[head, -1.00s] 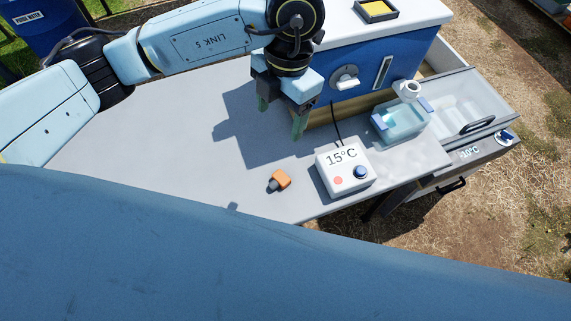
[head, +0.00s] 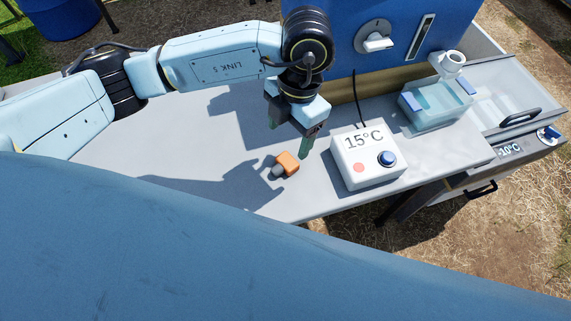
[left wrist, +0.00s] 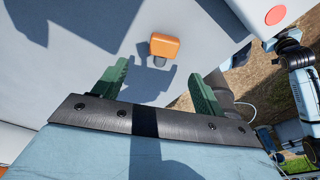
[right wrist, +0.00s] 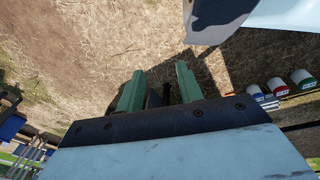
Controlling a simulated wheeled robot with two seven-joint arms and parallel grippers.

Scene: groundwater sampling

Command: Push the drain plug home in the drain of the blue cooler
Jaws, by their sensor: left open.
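The drain plug (head: 286,164), an orange block with a grey stub, lies on its side on the grey table. It also shows ahead of the fingers in the left wrist view (left wrist: 164,46). My left gripper (head: 290,130) is open and empty above the table, just behind the plug in the head view, apart from it. The blue cooler (head: 343,72) stands at the back, its top out of frame. My right gripper (right wrist: 160,88) is open and empty over straw ground.
A white 15°C box (head: 365,160) with a cable stands right of the plug. A clear bluish container (head: 436,103) is farther right, beside a drawer-like unit marked -10°C (head: 510,149). The table left of the plug (head: 190,150) is clear.

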